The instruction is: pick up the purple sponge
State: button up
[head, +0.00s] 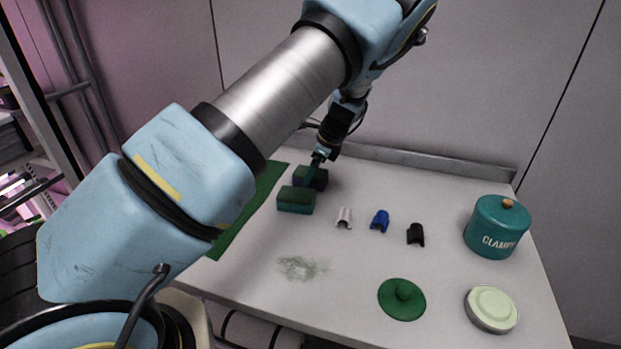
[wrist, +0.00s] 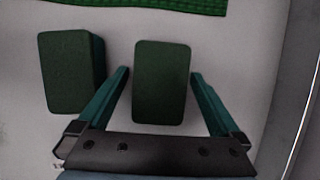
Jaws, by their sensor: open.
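The purple sponge (head: 318,183) lies at the back of the table, with a dark green top and purple sides, partly hidden by my gripper (head: 315,167). In the wrist view, its dark green top (wrist: 160,82) lies between the fingers of my open gripper (wrist: 159,76), one on each side, with gaps visible. I cannot tell how far down the fingers reach. A second sponge (head: 295,207), with a green top and teal sides, lies just in front of it. It shows left of the gripper in the wrist view (wrist: 72,70), outside the left finger.
A green mat (head: 245,218) lies left of the sponges. White (head: 344,217), blue (head: 380,221) and black (head: 416,233) clips stand to the right. A teal canister (head: 497,227), green lid (head: 402,299) and pale round tin (head: 491,309) are further right. A greenish smudge (head: 300,267) marks the table.

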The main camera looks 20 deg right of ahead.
jog(key=shift+f, duration=0.15)
jog(key=c, duration=1.4)
notch_tip(320, 180, up, 10)
jog(key=b, duration=0.2)
jog(key=shift+r+b, duration=0.2)
jog(key=shift+b, duration=0.2)
